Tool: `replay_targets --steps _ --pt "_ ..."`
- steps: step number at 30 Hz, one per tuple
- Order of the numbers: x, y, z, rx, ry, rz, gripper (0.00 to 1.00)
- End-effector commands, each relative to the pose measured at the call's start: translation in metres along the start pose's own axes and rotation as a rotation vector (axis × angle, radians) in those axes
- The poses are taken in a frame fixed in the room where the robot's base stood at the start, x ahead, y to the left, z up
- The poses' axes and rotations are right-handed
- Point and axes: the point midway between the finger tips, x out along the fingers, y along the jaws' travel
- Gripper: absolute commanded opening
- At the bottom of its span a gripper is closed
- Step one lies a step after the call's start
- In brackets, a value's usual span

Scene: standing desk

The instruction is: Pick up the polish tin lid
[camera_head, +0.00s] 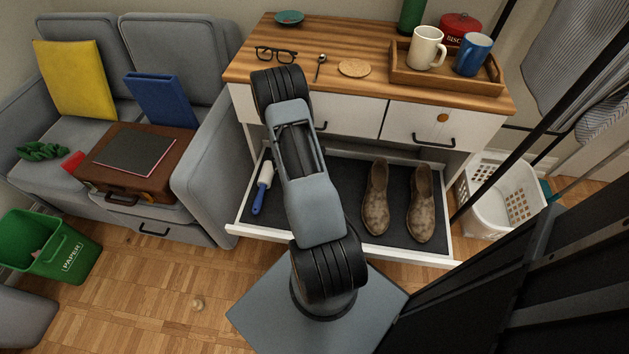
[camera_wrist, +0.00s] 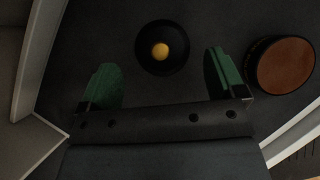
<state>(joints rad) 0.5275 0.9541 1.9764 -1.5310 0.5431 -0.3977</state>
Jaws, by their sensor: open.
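The polish tin lid (camera_wrist: 144,54), as I take it, is a small black disc with a yellow-orange spot in its middle. It lies on the dark drawer lining in the wrist view. My gripper (camera_wrist: 162,76) is open, with one green finger to the lower left of the lid and the other to its right. Nothing is held. A round tin (camera_wrist: 285,65) with a black side and a brown top lies to the right, just outside the right finger. In the head view my own arm hides the gripper, the lid and the tin.
The open drawer (camera_head: 340,210) holds brown shoes (camera_head: 375,200) on the right and a blue-handled roller (camera_head: 263,186) on the left. Pale drawer walls (camera_wrist: 35,60) bound the wrist view. The wooden top (camera_head: 335,45) above carries glasses, a coaster and a tray of mugs.

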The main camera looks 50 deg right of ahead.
Motion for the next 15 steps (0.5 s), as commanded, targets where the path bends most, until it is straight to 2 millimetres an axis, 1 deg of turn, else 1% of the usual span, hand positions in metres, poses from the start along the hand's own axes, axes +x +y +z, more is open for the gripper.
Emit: replay_targets --steps 1,6,9,14,15 --pt "0.011 0.0 -0.002 0.001 0.0 -0.002 0.89" --pt "0.033 0.0 -0.002 0.0 0.001 -0.002 0.89" --pt "0.036 0.001 -0.001 0.001 0.001 0.0 0.89" --pt "0.035 0.001 -0.001 0.0 0.0 0.0 0.89" --pt "0.035 0.001 -0.001 0.0 0.0 0.0 0.86"
